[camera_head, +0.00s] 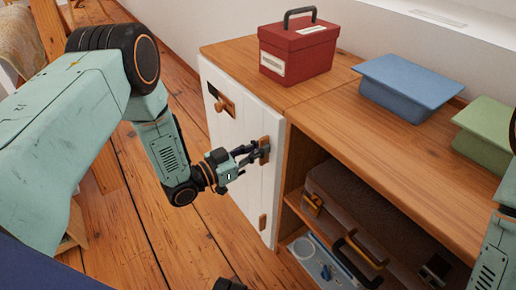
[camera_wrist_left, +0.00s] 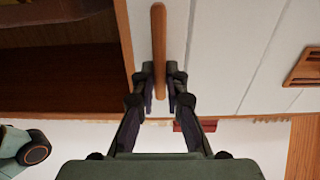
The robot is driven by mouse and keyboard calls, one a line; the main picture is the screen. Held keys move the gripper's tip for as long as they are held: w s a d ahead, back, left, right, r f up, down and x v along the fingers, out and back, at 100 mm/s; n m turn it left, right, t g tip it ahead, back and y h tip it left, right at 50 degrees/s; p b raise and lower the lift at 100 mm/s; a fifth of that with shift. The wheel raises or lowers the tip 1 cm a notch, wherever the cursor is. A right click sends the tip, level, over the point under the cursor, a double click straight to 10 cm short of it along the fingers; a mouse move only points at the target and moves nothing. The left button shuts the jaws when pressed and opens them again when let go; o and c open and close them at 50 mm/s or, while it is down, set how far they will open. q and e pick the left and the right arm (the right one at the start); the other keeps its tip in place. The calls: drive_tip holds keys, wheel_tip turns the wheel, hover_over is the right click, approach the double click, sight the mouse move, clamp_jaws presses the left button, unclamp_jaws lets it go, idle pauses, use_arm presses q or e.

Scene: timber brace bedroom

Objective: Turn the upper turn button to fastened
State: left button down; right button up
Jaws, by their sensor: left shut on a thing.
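The upper turn button (camera_head: 265,145) is a small wooden bar on the white cabinet door (camera_head: 240,118), near its edge beside the open compartment. In the left wrist view the turn button (camera_wrist_left: 158,40) stands lengthwise along the door edge, not across it. My left gripper (camera_head: 259,153) is at the button, and its fingers (camera_wrist_left: 164,88) are shut on it from both sides. The fingers hide part of the button in the head view. A lower turn button (camera_head: 262,222) sits further down the same door. My right gripper is out of view; part of my right arm shows at the right edge.
The wooden cabinet top carries a red box (camera_head: 298,52), a blue box (camera_head: 406,88) and a green box (camera_head: 487,128). A dark case (camera_head: 365,212) sits in the open compartment, above a tray with items.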

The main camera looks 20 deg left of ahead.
use_arm(q)
drive_tip(key=shift+n, duration=0.3)
drive_tip(key=shift+w+a+f+n, duration=0.25)
drive_tip(key=shift+f+n, duration=0.1)
drive_tip(key=shift+n, duration=2.45)
drive_tip(key=shift+w+a+f+n, duration=0.1)
drive_tip(key=shift+a+f+n, duration=0.2)
drive_tip(key=shift+n, duration=2.5)
drive_tip(key=shift+w+a+f+n, duration=0.25)
drive_tip(key=shift+f+n, duration=0.1)
drive_tip(key=shift+n, duration=2.45)
drive_tip(key=shift+s, duration=0.1)
drive_tip(key=c, duration=1.4)
unclamp_jaws()
drive_tip(key=v, duration=1.2)
